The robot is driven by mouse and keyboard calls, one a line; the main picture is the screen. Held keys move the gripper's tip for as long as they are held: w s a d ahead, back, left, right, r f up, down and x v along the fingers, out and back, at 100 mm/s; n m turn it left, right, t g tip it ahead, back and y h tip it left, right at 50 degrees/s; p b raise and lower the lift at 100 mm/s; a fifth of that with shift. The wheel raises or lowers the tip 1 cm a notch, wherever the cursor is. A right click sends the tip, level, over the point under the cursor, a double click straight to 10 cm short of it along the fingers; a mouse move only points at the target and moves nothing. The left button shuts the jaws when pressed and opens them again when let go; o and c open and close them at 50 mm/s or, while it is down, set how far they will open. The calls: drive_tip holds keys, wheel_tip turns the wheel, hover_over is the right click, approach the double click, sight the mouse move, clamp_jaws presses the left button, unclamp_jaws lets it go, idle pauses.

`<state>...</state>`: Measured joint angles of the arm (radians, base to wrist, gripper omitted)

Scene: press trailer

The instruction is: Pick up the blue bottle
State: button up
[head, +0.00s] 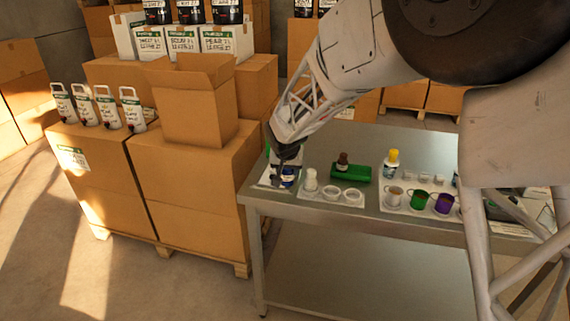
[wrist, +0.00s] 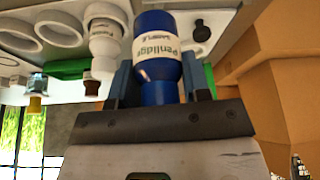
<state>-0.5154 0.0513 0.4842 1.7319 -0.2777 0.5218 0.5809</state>
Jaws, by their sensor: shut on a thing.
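The blue bottle (wrist: 155,50) has a white label and stands out large in the wrist view, between the two fingers of my gripper (wrist: 157,80). My gripper is shut on it. In the head view my gripper (head: 284,172) is at the left end of the metal table, and only a small blue part of the bottle (head: 289,177) shows beside the dark fingers. I cannot tell whether the bottle still touches the surface below it.
Right of my gripper, a white bottle (head: 310,180) and white rings (head: 343,194) stand close by. A brown bottle (head: 342,162) is at a green tray (head: 358,173). Mugs (head: 418,201) are farther right. Tall cardboard boxes (head: 195,190) flank the table's left edge.

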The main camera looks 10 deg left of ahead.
drive_tip(key=shift+s+d+r, duration=0.1)
drive_tip(key=shift+s+d, duration=0.3)
drive_tip(key=shift+s, duration=0.45)
drive_tip(key=shift+w+d+r, duration=0.1)
drive_tip(key=w+d+r+m, duration=0.1)
drive_tip(key=w+d+r, duration=0.3)
drive_tip(key=d, duration=0.8)
drive_tip(key=w+d+r, duration=0.1)
drive_tip(key=w+d, duration=0.5)
drive_tip(key=d, duration=0.7)
drive_tip(key=w+d+r+m, duration=0.1)
drive_tip(key=w+d+r, duration=0.35)
drive_tip(key=d, duration=0.75)
drive_tip(key=s+a+f+m+h, duration=0.1)
drive_tip(key=s+a+f+m, duration=0.1)
drive_tip(key=s+a+f, duration=0.8)
drive_tip(key=shift+a+f+h, duration=0.25)
drive_tip(key=shift+a+h, duration=0.05)
drive_tip(key=shift+a, duration=0.6)
drive_tip(key=shift+w, duration=0.15)
drive_tip(key=w, duration=0.5)
drive_tip(key=w+a+f, duration=0.1)
drive_tip(key=w, duration=0.4)
drive_tip(key=w+a, duration=0.1)
drive_tip(key=w, duration=0.4)
drive_tip(key=shift+w+a+f, duration=0.15)
drive_tip(key=shift+w+f, duration=0.1)
drive_tip(key=shift+w, duration=0.05)
